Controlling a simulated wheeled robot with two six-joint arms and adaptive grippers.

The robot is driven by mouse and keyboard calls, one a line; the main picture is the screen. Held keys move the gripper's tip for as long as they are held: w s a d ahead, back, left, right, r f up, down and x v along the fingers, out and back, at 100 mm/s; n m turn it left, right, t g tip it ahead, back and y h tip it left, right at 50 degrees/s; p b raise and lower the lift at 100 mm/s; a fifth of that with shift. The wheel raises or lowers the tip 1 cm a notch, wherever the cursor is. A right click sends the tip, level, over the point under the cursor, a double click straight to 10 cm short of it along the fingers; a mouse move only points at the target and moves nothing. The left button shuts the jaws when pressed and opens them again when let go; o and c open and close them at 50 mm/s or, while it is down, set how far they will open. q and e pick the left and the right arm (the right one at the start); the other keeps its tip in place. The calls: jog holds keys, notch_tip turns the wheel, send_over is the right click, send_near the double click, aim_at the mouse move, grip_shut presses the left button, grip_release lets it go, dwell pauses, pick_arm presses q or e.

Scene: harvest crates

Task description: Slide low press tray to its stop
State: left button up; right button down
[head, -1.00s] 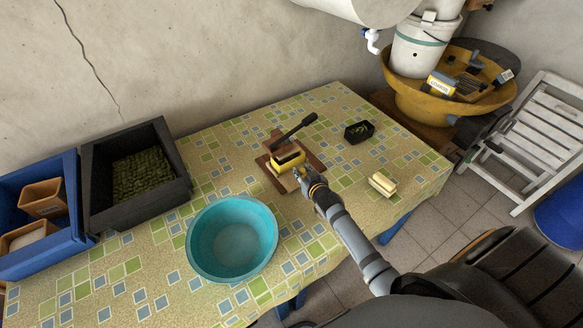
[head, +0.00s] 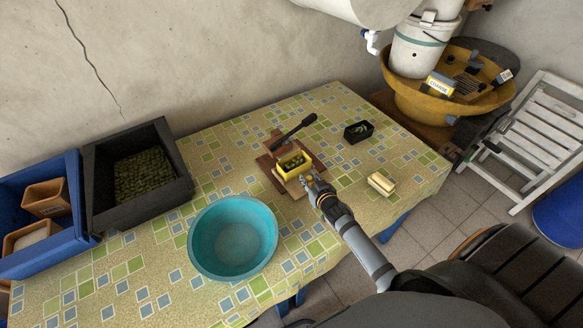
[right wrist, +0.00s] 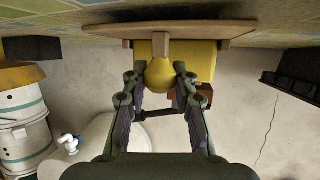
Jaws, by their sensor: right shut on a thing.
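The press (head: 276,149), a wooden frame with a black lever, stands on the patterned table. Its low tray (right wrist: 235,31) is a wooden board seen edge-on in the right wrist view, with a yellow box (head: 294,170) on it. The box is open at the top and holds green pieces. My right gripper (head: 309,182) is at the tray's near end. In the right wrist view its fingers (right wrist: 160,76) are shut on a round yellow knob (right wrist: 160,74) in front of the box. My left gripper is not in view.
A teal basin (head: 269,247) stands left of my right arm. A dark crate (head: 102,165) with green contents and a blue crate (head: 75,216) are at the left.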

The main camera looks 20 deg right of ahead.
jog(key=shift+s+d, duration=0.15)
jog(key=shift+s, duration=0.4)
jog(key=shift+s+d, duration=0.15)
jog(key=shift+s, duration=0.6)
jog(key=shift+s+d, duration=0.1)
jog(key=shift+s, duration=0.6)
jog(key=c, duration=1)
grip_release()
jog(key=shift+w, duration=0.1)
jog(key=v, duration=1.2)
